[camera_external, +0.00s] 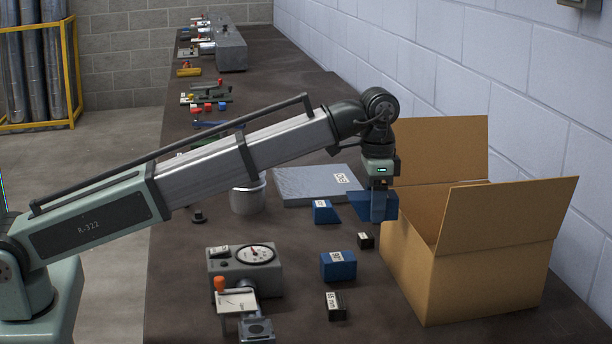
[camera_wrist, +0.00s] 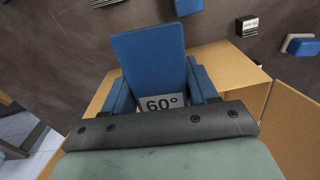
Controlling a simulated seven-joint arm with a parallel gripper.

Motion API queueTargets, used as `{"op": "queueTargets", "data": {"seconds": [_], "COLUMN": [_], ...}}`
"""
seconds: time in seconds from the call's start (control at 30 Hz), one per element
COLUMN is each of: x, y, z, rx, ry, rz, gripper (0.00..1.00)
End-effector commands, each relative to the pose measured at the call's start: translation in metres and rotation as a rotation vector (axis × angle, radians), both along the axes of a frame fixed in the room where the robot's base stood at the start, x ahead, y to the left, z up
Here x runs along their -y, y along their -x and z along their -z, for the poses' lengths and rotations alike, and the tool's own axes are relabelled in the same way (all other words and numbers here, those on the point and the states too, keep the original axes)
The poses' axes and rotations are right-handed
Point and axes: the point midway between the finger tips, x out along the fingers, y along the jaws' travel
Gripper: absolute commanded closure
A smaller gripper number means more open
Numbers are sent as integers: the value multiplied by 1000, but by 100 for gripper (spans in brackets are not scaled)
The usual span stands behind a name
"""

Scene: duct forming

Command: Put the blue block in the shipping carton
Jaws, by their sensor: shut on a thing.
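My gripper (camera_external: 380,203) hangs just left of the open shipping carton (camera_external: 470,275), beside its near-left upper edge. It is shut on a blue block (camera_external: 358,204) with a slanted side. In the wrist view, this blue block (camera_wrist: 150,55) sits between the blue fingers and bears a white "60°" label. The carton's cardboard (camera_wrist: 222,65) shows behind and to the right of the fingers there. Two more labelled blue blocks stand on the table: a slanted one (camera_external: 325,212) and a boxier one (camera_external: 338,266). The carton's inside is mostly hidden.
Small black labelled blocks (camera_external: 366,241) (camera_external: 336,306) lie left of the carton. A gauge device (camera_external: 228,262) stands at front left. The carton's raised flaps (camera_external: 515,207) are obstacles.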

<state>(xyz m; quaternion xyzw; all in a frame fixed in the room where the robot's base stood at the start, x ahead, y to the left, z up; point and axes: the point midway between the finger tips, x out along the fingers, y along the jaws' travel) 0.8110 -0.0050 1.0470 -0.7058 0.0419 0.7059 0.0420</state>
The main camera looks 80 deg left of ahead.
Motion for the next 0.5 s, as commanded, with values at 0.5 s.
{"op": "queueTargets", "data": {"seconds": [0.5], "x": [27], "y": [-124], "z": [8], "rx": [-2], "ry": [0], "rz": [-118], "gripper": [86]}}
